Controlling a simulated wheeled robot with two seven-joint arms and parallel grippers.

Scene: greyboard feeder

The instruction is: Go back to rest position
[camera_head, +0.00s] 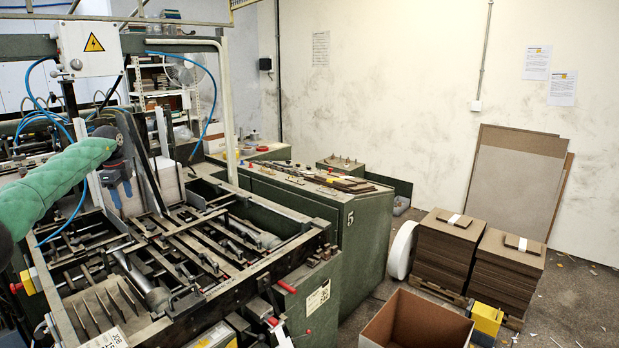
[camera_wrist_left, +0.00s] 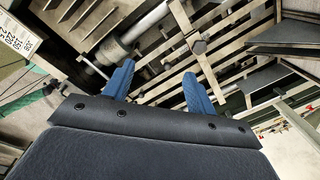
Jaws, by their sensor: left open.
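My left arm, in a green quilted sleeve, comes in from the left in the head view. My left gripper (camera_head: 121,192) hangs over the far left part of the feeder machine (camera_head: 290,262), beside its upright plates. In the left wrist view the two blue fingers of the left gripper (camera_wrist_left: 158,88) are spread apart with nothing between them. The machine's bars and rollers (camera_wrist_left: 180,55) show beyond the fingers. My right gripper is not in view.
Two stacks of greyboard (camera_head: 445,250) (camera_head: 505,275) stand on pallets at the right. An open cardboard box (camera_head: 415,322) is at the bottom. Large boards (camera_head: 515,180) lean on the wall. A white control box (camera_head: 90,47) and blue hoses are near my arm.

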